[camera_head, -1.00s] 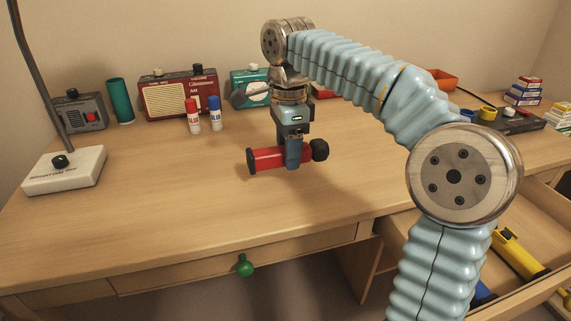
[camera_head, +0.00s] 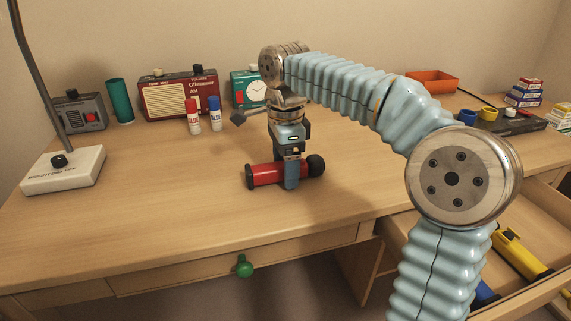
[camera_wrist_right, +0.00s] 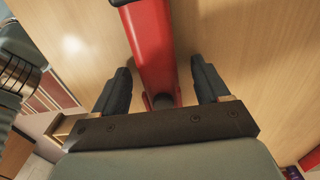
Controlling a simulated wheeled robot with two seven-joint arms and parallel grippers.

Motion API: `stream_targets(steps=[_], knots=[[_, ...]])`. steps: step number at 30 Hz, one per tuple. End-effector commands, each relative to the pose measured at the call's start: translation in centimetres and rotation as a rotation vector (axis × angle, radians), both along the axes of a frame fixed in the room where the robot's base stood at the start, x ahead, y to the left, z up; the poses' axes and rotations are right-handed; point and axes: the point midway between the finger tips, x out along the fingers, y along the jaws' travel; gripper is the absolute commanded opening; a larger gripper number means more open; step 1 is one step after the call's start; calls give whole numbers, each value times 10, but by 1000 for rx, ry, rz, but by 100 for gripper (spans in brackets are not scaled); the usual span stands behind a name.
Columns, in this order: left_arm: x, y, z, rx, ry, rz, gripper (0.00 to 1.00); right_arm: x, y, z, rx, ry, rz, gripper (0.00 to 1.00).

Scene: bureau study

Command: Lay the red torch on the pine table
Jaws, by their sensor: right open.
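The red torch (camera_head: 266,175) with a black head lies on its side on the pine table (camera_head: 180,215), near its front middle. My right gripper (camera_head: 291,185) is around the torch's middle from above. In the right wrist view the gripper (camera_wrist_right: 162,85) is open, with a finger on each side of the torch (camera_wrist_right: 150,45) and gaps between fingers and torch. The far finger is hidden behind the torch in the head view. My left gripper is not in view.
A red radio (camera_head: 178,92), glue sticks (camera_head: 193,118), a teal clock radio (camera_head: 250,90) and a lamp base (camera_head: 63,170) stand behind and left. An open drawer at right holds a yellow torch (camera_head: 522,254). The table's front left is clear.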

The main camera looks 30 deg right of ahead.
Motion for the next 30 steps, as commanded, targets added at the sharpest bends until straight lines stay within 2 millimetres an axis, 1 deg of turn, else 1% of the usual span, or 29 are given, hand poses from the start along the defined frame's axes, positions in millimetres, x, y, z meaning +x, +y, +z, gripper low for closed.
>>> stream_targets(steps=[4, 8, 11, 15, 18, 21, 24, 30], knots=[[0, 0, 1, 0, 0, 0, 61, 0, 0, 2, 0, 0, 0, 75], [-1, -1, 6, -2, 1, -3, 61, 1, 0, 16, 1, -2, 0, 75], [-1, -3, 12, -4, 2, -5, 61, 1, 0, 37, 0, -3, 0, 75], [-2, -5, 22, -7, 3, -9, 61, 1, 0, 72, 0, -4, 0, 75], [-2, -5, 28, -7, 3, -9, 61, 1, 0, 93, 0, -3, 0, 75], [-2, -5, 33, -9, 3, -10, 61, 1, 0, 109, 0, -2, -1, 75], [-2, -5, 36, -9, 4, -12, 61, 1, 0, 119, 0, -1, 0, 75], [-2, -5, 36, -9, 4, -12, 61, 1, 0, 123, 0, 0, 0, 75]])
